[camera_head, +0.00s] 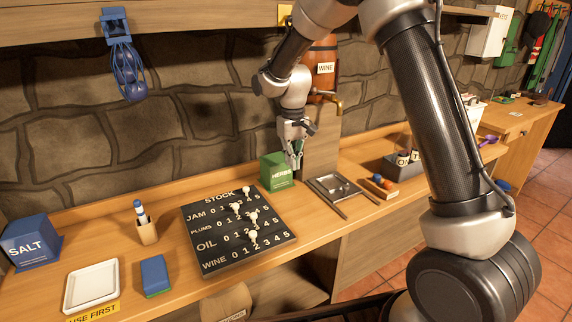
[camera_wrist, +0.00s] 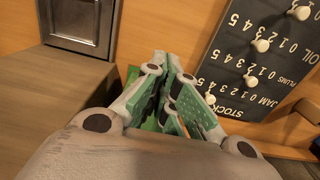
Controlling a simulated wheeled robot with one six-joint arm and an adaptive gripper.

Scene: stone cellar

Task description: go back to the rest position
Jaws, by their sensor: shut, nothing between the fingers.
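My gripper (camera_head: 295,155) is in front of the stone wall, in the head view just above and right of the green herbs box (camera_head: 276,172). In the wrist view, my gripper (camera_wrist: 170,75) points down with its green-padded fingers closed together and nothing between them. A bit of green shows behind the fingers there, likely the herbs box. Whether the fingers touch the box cannot be told. My arm crosses the right side of the head view.
A black stock board (camera_head: 212,241) with white pegs lies left of the herbs box. A metal tray (camera_head: 334,187) is to the right. A wine barrel (camera_head: 323,58) with a tap hangs close behind my arm. A blue salt box (camera_head: 30,242) and white tray (camera_head: 92,286) stand at left.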

